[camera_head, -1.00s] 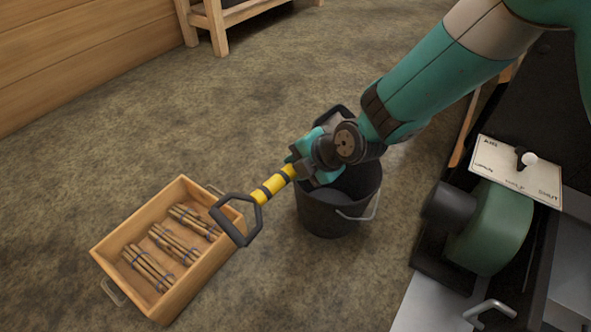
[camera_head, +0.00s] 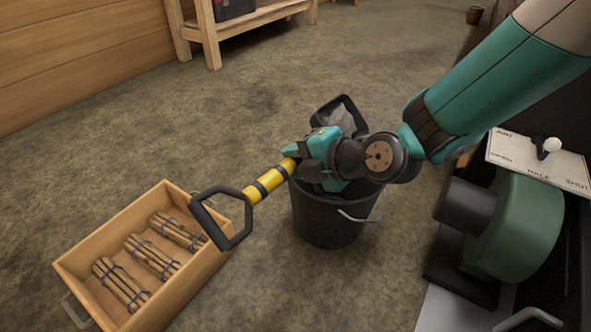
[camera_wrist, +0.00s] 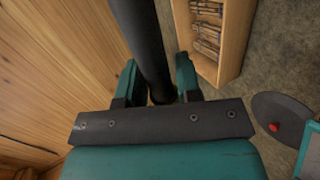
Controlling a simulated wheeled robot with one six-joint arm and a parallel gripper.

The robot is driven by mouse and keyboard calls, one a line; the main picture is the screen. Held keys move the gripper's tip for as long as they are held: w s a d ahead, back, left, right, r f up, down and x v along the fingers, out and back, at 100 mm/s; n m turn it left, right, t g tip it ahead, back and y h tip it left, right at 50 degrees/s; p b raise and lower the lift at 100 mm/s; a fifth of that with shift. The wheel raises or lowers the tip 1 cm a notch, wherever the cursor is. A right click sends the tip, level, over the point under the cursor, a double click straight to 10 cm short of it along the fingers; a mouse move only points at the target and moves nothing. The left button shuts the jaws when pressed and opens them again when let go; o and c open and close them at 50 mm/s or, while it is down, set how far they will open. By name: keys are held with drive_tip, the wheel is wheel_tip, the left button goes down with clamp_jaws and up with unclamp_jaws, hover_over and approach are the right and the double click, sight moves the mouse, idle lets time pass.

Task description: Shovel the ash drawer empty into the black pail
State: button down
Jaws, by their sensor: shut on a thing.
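The black pail (camera_head: 327,222) stands upright on the floor, with its wire handle hanging on the right side. My gripper (camera_head: 302,160) is over the pail's mouth, shut on the shovel (camera_head: 270,182) by its yellow and black shaft. The shovel's dark D-shaped grip (camera_head: 222,219) points down left. Its black scoop (camera_head: 343,110) shows behind my gripper, above the pail's far side, with grey matter in it that looks like ash. In the wrist view the dark shaft (camera_wrist: 143,40) runs between my fingers. My arm hides most of the pail's inside. I cannot make out the ash drawer.
A wooden crate (camera_head: 110,235) with several tied stick bundles stands left of the pail, near the shovel's grip. A green blower (camera_head: 515,230) and a lettered plate with a white knob (camera_head: 540,160) are at right. A wooden bench (camera_head: 250,28) stands behind. Floor between is clear.

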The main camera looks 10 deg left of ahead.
drive_tip(key=shift+s+d+f+t+y+b, duration=0.15)
drive_tip(key=shift+f+t+y+b, duration=0.55)
drive_tip(key=shift+b, duration=3.4)
drive_tip(key=y, duration=0.2)
drive_tip(key=shift+s+d+f+t+y, duration=0.1)
drive_tip(key=shift+d+f+t+y, duration=0.2)
drive_tip(key=shift+f, duration=0.1)
drive_tip(key=shift+a+r, duration=0.15)
drive_tip(key=shift+r, duration=0.05)
drive_tip(key=shift+a+r+g+h, duration=0.15)
drive_tip(key=shift+r+g+h, duration=0.25)
drive_tip(key=shift+h, duration=0.1)
drive_tip(key=shift+r+h+p, duration=0.45)
drive_tip(key=shift+h+p, duration=0.15)
drive_tip(key=shift+p, duration=0.25)
drive_tip(key=p, duration=0.3)
drive_tip(key=g+h+p, duration=0.1)
drive_tip(key=p, duration=0.2)
drive_tip(key=shift+w+a+r, duration=0.15)
drive_tip(key=shift+w+r, duration=0.05)
drive_tip(key=shift+r, duration=0.1)
drive_tip(key=shift+f+h+p, duration=0.1)
drive_tip(key=shift+h+p, duration=0.3)
drive_tip(key=shift+p, duration=0.45)
